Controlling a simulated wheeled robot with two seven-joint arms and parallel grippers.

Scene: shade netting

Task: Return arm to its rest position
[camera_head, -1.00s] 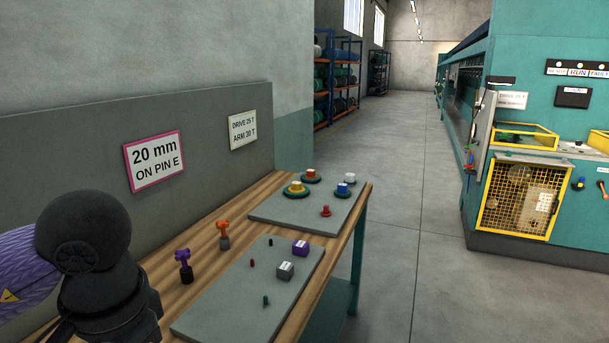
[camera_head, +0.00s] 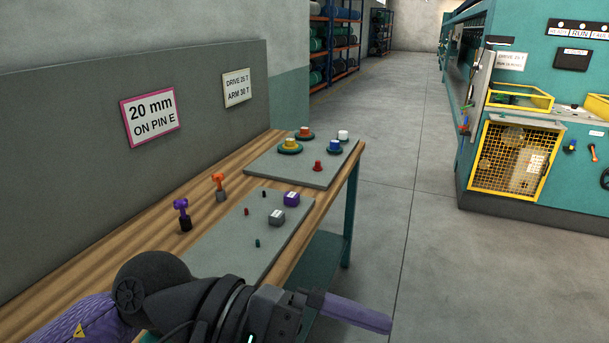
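My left arm comes in at the bottom left, with a purple sleeve-like link and a dark wrist. My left gripper (camera_head: 345,312) reaches right past the front edge of the workbench (camera_head: 38,285), seen from the side. Its purple finger part points right over the floor. I cannot make out a gap between two fingers, and I see nothing held. My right gripper is out of view.
On the near grey mat (camera_head: 222,251) are a purple box (camera_head: 291,199), a grey box (camera_head: 276,217) and small pins. A far mat (camera_head: 270,168) holds several coloured knobs. Two small tools, purple (camera_head: 182,214) and orange (camera_head: 219,187), stand on the wood. A yellow-meshed machine (camera_head: 508,158) is at right; floor between is clear.

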